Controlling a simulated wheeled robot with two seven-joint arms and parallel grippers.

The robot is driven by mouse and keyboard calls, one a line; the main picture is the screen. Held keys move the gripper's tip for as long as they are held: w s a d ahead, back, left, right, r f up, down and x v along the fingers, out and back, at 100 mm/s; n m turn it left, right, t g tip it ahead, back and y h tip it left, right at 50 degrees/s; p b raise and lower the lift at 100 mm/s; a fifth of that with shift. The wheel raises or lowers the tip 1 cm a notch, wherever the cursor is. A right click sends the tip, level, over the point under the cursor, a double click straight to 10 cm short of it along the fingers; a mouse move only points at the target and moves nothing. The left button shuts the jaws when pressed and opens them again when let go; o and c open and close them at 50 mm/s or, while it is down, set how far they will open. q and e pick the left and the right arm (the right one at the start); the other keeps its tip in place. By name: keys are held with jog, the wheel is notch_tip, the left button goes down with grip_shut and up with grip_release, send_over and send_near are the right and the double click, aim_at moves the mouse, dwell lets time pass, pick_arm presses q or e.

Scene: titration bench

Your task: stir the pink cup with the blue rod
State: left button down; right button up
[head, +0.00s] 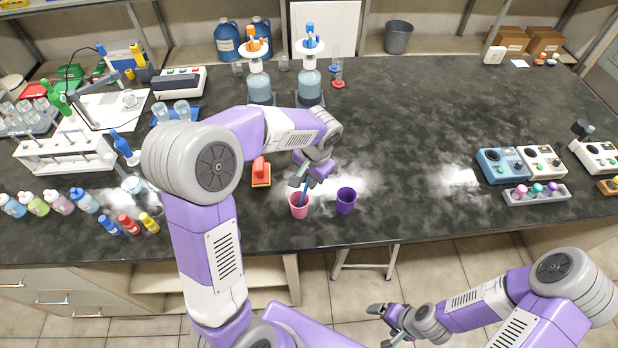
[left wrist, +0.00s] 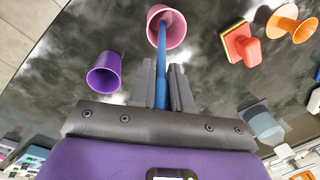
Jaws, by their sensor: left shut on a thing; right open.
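The pink cup (head: 299,208) stands upright near the front edge of the dark bench. The blue rod (head: 305,188) is gripped in my left gripper (head: 312,176), and its lower end reaches into the pink cup. In the left wrist view the rod (left wrist: 161,60) runs from between the fingers (left wrist: 162,85) into the mouth of the pink cup (left wrist: 166,24). Whether the rod touches the cup's bottom is hidden. My right gripper (head: 387,325) is open and empty, low in front of the bench over the floor.
A purple cup (head: 346,200) stands just right of the pink cup. A red and yellow block-like thing (head: 261,172) lies to the left behind it. Two bottles with pumps (head: 259,85) stand at the back. The bench right of the purple cup is clear up to the blue device (head: 502,165).

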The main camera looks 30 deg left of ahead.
pick_arm(q)
notch_tip(320, 180, up, 7)
jog(key=d+p, duration=0.1)
jog(key=p, duration=0.4)
jog(key=shift+w, duration=0.35)
jog(key=shift+d+f, duration=0.1)
dwell(0.5)
notch_tip(320, 180, up, 5)
jog(key=p, duration=0.4)
dwell(0.5)
